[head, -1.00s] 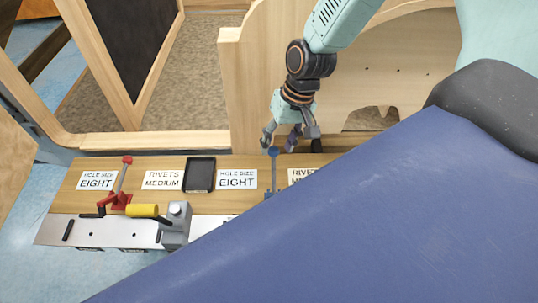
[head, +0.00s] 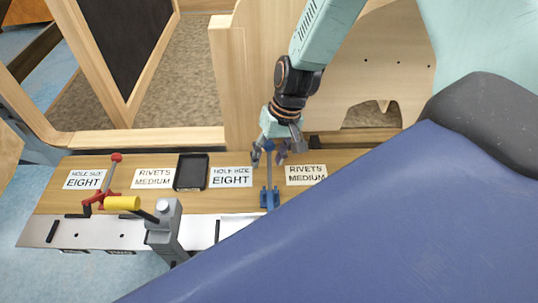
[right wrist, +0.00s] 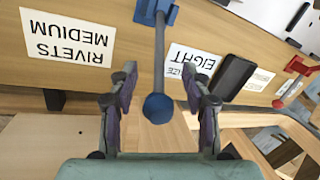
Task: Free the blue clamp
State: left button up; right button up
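The blue clamp (head: 269,198) stands on the wooden bench, its handle upright with a round blue knob on top. It also shows in the right wrist view, with its knob (right wrist: 158,108) between the finger pads and its base at the top edge. My right gripper (head: 269,154) is open, with one finger on each side of the handle near the knob. In the right wrist view a gap shows between each finger of the gripper (right wrist: 161,83) and the handle. My left gripper is not in view.
The bench (head: 220,200) also holds a red clamp (head: 100,198), a yellow-handled tool on a grey block (head: 163,232), a black tray (head: 191,172) and white label cards (head: 231,177). A wooden panel (head: 233,80) rises behind. My blue body covers the lower right.

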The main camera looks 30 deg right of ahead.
jog(key=shift+c, duration=1.4)
jog(key=shift+s+d, duration=0.1)
jog(key=c, duration=0.3)
grip_shut()
jog(key=shift+r, duration=0.1)
